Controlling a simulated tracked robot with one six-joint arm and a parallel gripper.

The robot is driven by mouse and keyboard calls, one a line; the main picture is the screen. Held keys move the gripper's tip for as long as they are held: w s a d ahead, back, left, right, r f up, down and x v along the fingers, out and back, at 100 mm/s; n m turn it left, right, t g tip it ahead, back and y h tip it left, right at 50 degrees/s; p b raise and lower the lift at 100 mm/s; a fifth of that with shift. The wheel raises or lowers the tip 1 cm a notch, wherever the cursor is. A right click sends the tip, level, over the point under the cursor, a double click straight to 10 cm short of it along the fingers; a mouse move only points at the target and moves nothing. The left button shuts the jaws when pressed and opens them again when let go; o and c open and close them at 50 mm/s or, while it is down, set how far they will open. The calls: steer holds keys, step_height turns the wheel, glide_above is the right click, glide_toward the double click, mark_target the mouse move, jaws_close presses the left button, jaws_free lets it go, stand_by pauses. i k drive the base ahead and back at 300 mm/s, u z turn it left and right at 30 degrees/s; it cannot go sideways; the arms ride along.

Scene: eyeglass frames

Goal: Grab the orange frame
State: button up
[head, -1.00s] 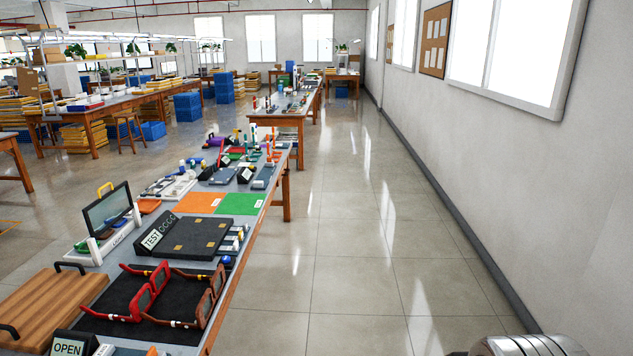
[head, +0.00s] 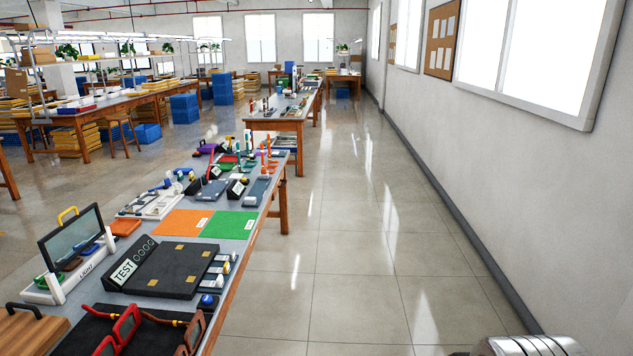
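A red eyeglass frame (head: 127,324) lies on a black mat (head: 70,335) at the bottom left of the head view, cut off by the lower edge. A reddish-brown frame (head: 195,329) lies to its right near the table's front edge, also partly cut off. I cannot make out a clearly orange frame. Small dark brown and blue pieces (head: 72,264) sit by the light stand; whether they are frames is hard to tell.
A black TEST board (head: 165,270), a LIGHT stand with a panel (head: 72,240), orange (head: 172,222) and green (head: 230,225) mats and several small tools crowd the table. A wooden board (head: 25,330) is at lower left. The floor to the right (head: 380,270) is clear.

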mark_target(270, 161)
steer(key=i, duration=5.75)
